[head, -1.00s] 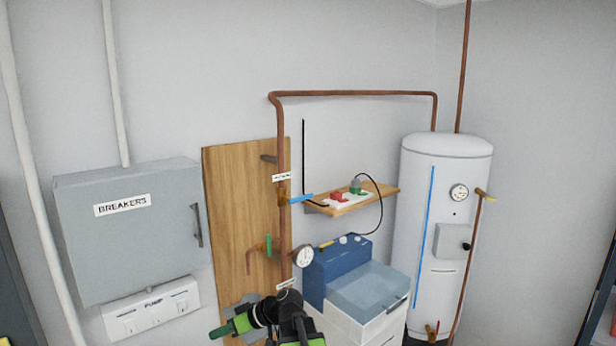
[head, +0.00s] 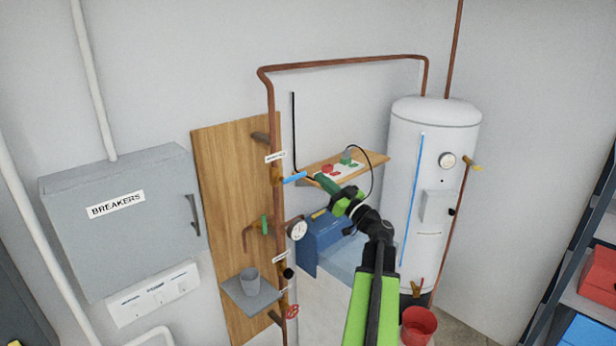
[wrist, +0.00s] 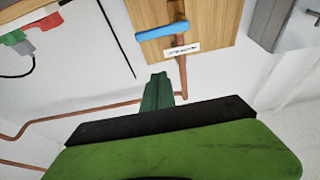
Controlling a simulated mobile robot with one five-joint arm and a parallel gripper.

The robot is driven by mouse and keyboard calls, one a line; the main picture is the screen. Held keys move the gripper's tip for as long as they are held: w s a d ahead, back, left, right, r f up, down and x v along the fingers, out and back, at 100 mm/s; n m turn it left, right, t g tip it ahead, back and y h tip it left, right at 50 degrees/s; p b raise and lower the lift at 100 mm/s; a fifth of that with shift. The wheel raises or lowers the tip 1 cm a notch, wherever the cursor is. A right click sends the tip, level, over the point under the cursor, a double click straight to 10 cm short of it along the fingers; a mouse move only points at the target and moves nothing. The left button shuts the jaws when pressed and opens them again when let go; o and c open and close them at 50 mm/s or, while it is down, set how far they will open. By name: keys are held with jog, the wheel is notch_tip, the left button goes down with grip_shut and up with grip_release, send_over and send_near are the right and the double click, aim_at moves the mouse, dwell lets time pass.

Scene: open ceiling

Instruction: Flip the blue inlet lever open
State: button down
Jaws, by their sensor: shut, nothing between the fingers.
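The blue inlet lever (head: 294,178) sits on the vertical copper pipe in front of the wooden board. It sticks out sideways to the right of the pipe, roughly at a right angle to it. A white label is on the pipe just above it. In the wrist view the blue lever (wrist: 161,30) lies across the pipe at the top, with its label below it. My gripper (head: 320,178) is shut and empty, its dark green fingers pointing left just right of the lever's free end. In the wrist view my gripper (wrist: 158,80) is apart from the lever, with a visible gap.
A shelf (head: 375,170) with a power strip and plugs is behind my gripper. A pressure gauge (head: 297,229) and green lever (head: 265,226) are lower on the pipework. A blue toolbox (head: 325,240), white water heater (head: 430,190) and breaker box (head: 120,225) stand around.

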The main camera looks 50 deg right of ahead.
notch_tip(320, 180, up, 3)
jog(key=p, duration=0.3)
send_over(304, 174)
jog(key=s+a, duration=0.2)
jog(key=s, duration=0.1)
jog(key=f+b, duration=0.2)
jog(key=w+f+b, duration=0.1)
jog(key=f+b, duration=0.1)
jog(key=shift+w, duration=0.1)
